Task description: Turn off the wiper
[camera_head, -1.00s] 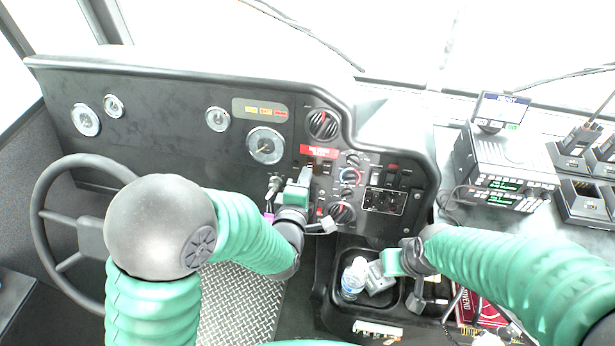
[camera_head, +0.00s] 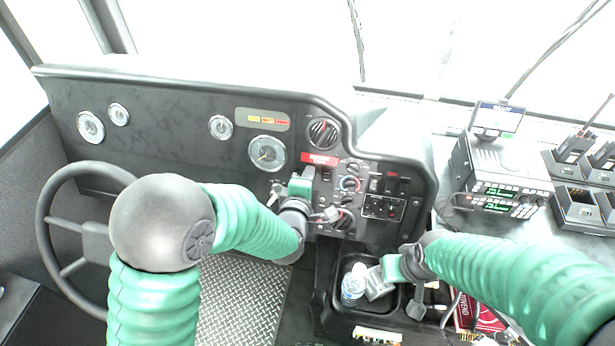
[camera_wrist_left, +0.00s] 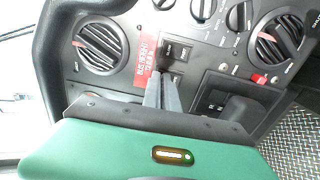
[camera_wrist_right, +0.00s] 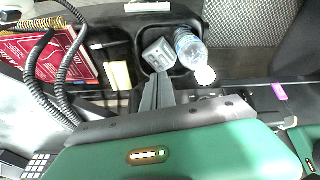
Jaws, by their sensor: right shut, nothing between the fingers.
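The black dashboard panel (camera_head: 375,185) has round knobs, rocker switches and a red label. In the left wrist view, two black rocker switches (camera_wrist_left: 175,50) sit beside the red label (camera_wrist_left: 145,53), one above the other. My left gripper (camera_head: 303,180) is at the panel. Its grey fingers (camera_wrist_left: 163,93) are together, with tips at or just before the lower rocker; contact cannot be told. The left wiper (camera_head: 358,40) stands nearly upright on the windshield; the right wiper (camera_head: 560,42) slants steeply. My right gripper (camera_head: 392,268) is shut and empty over the console tray.
The steering wheel (camera_head: 75,235) is at the left. The tray holds a bottle (camera_head: 353,284) and a grey box (camera_wrist_right: 158,55). A radio (camera_head: 500,175) and handset chargers (camera_head: 575,205) stand at the right. Larger knobs (camera_wrist_left: 100,45) flank the switches.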

